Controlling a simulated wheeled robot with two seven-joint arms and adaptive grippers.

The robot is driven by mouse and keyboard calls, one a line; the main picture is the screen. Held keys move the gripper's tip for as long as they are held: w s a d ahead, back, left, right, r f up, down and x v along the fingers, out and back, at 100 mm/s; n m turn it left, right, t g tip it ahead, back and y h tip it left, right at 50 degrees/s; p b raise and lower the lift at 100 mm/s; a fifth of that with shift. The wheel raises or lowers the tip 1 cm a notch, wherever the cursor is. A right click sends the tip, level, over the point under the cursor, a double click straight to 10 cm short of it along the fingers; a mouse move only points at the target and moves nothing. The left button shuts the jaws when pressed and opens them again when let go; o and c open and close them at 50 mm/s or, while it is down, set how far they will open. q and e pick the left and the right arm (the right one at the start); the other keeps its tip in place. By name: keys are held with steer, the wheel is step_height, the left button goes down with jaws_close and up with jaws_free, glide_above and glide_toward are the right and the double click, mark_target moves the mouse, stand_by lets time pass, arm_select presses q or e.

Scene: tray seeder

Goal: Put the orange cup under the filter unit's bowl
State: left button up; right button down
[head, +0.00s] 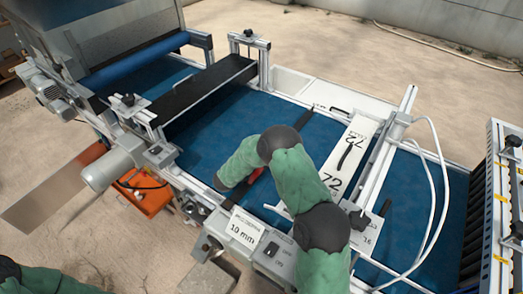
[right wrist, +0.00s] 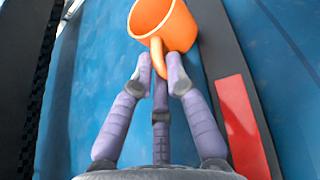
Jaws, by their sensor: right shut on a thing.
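The orange cup (right wrist: 178,28) is at the top of the right wrist view, over the blue belt, with its open mouth toward the upper left. My right gripper (right wrist: 160,68) is shut on the cup's handle. In the head view my right arm reaches over the blue belt and hides both the gripper and the cup. I cannot tell whether the cup touches the belt. Part of my left arm shows at the bottom left corner of the head view, but its gripper is out of frame. I cannot make out a filter unit or its bowl in either view.
The blue belt (head: 215,125) is bare left of my right arm. A black crossbar (head: 210,92) spans it. A dark strip with a red patch (right wrist: 238,115) lies beside the cup. A white plate marked 72 (head: 350,155) and white hoses (head: 437,190) are at the right.

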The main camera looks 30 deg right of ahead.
steer(key=shift+r, duration=0.1)
steer(key=shift+r+p, duration=0.3)
steer(key=shift+r, duration=0.3)
step_height(320, 180, up, 3)
steer(key=shift+s+a+f+p, duration=0.1)
steer(key=shift+a+f+p, duration=0.1)
steer(key=shift+p, duration=0.25)
steer(key=s+a+r+p, duration=0.1)
steer(key=s+a+r, duration=0.2)
steer(key=s, duration=0.3)
steer(key=s+a+r+p, duration=0.2)
steer(key=s+a+r, duration=0.1)
steer(key=s+r, duration=0.3)
steer(key=shift+a, duration=0.4)
steer(key=w+a+r+n+t+y, duration=0.1)
steer(key=a+r+n+t+y, duration=0.4)
steer(key=a, duration=0.8)
step_height(320, 180, up, 3)
steer(key=n+y, duration=0.2)
steer(key=n, duration=0.1)
steer(key=shift+w+a+t+y, duration=0.15)
steer(key=shift+w+t+y, duration=0.15)
steer(key=shift+w+t, duration=0.1)
steer(key=shift+f, duration=0.15)
